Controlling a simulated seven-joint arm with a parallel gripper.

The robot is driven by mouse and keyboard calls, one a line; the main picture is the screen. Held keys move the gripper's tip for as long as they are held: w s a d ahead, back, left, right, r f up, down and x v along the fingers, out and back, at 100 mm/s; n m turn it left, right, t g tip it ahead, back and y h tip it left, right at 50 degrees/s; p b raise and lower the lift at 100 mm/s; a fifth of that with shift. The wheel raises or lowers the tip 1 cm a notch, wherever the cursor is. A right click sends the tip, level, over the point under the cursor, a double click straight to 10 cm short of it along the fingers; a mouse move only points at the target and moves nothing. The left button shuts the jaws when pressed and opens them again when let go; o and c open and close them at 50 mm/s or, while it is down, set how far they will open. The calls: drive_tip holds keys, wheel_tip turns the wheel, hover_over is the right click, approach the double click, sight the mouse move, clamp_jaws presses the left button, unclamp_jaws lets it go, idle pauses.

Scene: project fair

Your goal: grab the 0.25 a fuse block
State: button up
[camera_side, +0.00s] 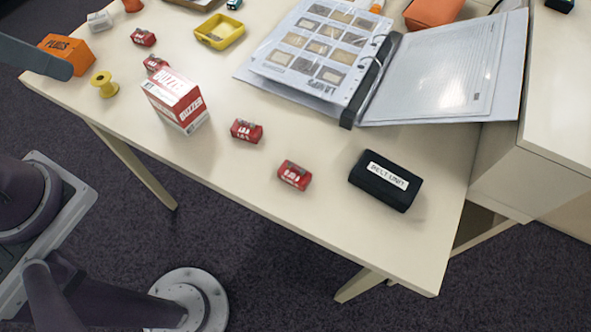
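Several small red blocks with white markings lie on the cream table. One red block (294,175) is nearest the front edge, and another red block (246,130) is just behind and left of it. A third red block (155,62) is partly hidden behind the white-and-red box, and one more red block (143,37) lies farther back. Their markings are too small to read, so I cannot tell which is the 0.25 A fuse block. My gripper does not show; only parts of my arm are at the left.
A white-and-red box (175,101) stands among the blocks. The table's front edge is bare.

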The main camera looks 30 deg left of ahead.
drive_tip(key=o, duration=0.4)
drive_tip(key=shift+c, duration=0.2)
